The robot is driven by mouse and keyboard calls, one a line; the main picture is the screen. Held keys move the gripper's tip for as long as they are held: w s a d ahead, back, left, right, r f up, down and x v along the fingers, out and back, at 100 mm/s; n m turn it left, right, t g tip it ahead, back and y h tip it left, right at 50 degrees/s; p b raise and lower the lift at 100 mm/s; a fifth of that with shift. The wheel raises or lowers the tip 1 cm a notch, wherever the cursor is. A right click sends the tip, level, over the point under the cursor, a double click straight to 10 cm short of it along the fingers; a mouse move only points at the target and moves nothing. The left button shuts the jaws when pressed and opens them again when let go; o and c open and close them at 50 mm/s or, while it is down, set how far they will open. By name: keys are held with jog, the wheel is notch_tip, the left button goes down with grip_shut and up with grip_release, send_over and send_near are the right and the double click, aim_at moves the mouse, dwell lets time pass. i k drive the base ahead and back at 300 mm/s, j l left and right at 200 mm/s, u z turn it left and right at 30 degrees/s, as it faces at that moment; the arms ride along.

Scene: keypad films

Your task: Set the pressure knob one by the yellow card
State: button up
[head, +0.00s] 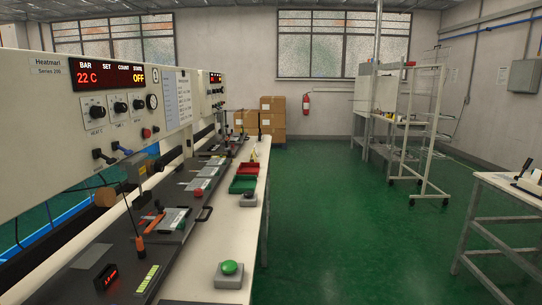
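A cream machine panel on the left carries a display (106,74) reading "22 C" and "OFF" under BAR, SET, COUNT and STATE. Below it are three dark knobs on white dials: a left knob (97,112) whose label looks like "HEAT C", a middle knob (120,107) and a smaller right knob (138,104). I cannot read which one is for pressure. No card is clearly yellow; a white printed sheet (170,96) is on the panel. A yellow-green strip (147,278) lies on the bench. My gripper is not in view.
The long bench (228,240) below the panel holds a green button box (229,274), a red tray (248,169), a green tray (243,185) and a small red display (106,277). The green floor (330,200) is open. A side table (510,182) stands at right.

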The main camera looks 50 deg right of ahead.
aim_at(138, 104)
jog(key=i+l, duration=0.15)
jog(key=l, duration=0.4)
jog(key=i+l, duration=0.1)
jog(key=l, duration=0.45)
jog(key=i+l, duration=0.15)
jog(key=l, duration=0.35)
jog(key=i+l, duration=0.1)
jog(key=l, duration=0.45)
jog(key=i+l+z, duration=0.1)
jog(key=l, duration=0.45)
jog(key=i+l, duration=0.2)
jog(key=l, duration=0.3)
jog(key=i+l, duration=0.15)
jog(key=l, duration=0.4)
jog(key=i+l, duration=0.15)
jog(key=l, duration=0.4)
jog(key=i+l+u, duration=0.2)
jog(key=i+l, duration=0.2)
jog(key=l, duration=0.25)
jog(key=i+l+u, duration=0.2)
jog(key=i+l, duration=0.15)
jog(key=l, duration=0.3)
jog(key=u, duration=1.35)
